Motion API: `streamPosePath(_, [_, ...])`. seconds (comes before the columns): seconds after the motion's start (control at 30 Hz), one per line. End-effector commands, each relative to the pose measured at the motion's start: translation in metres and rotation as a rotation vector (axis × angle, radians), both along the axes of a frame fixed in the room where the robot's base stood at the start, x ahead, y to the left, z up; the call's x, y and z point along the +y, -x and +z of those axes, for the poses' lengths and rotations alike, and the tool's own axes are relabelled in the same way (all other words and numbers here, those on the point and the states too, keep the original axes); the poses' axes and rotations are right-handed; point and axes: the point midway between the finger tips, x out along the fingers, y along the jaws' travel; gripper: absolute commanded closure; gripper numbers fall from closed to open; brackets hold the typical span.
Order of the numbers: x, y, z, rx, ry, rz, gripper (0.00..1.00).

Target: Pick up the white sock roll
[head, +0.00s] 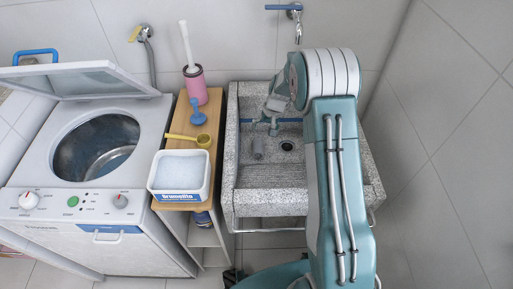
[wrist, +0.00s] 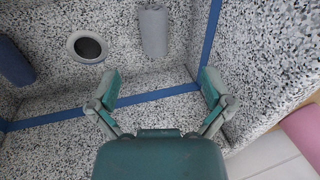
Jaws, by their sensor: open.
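A pale grey-looking roll (wrist: 154,30) lies in the stone sink, at the top middle of the wrist view. It is the only whitish roll I see and seems to be the white sock roll. It also shows in the head view (head: 258,149), left of the drain. My gripper (wrist: 158,88) is open and empty, its fingers spread, with the roll beyond the fingertips and apart from them. In the head view my gripper (head: 264,122) is over the back left of the sink.
A dark blue roll (wrist: 13,62) lies on the drain's (wrist: 88,47) other side. Blue strips (wrist: 68,115) run along the speckled sink (head: 232,165). Left of the sink stand a wooden-topped cabinet with a white box (head: 180,174), a pink container (head: 196,86) and an open washing machine (head: 45,168).

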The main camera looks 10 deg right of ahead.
Motion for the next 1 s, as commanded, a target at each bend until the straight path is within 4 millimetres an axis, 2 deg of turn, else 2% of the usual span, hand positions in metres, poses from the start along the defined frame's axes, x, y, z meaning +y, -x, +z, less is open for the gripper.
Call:
streamPosePath(0.03, [-0.001,-0.002,-0.012,0.010,-0.005,-0.005,0.00])
streamPosePath(0.1, [-0.002,-0.004,-0.023,0.016,-0.010,-0.009,0.00])
streamPosePath(0.27, [-0.002,-0.005,-0.036,0.024,-0.013,-0.012,0.00])
streamPosePath(0.6, [0.010,-0.008,-0.082,0.024,-0.013,-0.012,0.00])
streamPosePath(0.77, [0.013,-0.009,-0.094,0.023,-0.013,-0.012,0.00])
streamPosePath(1.0, [0.022,-0.013,-0.128,0.022,-0.013,-0.011,0.00])
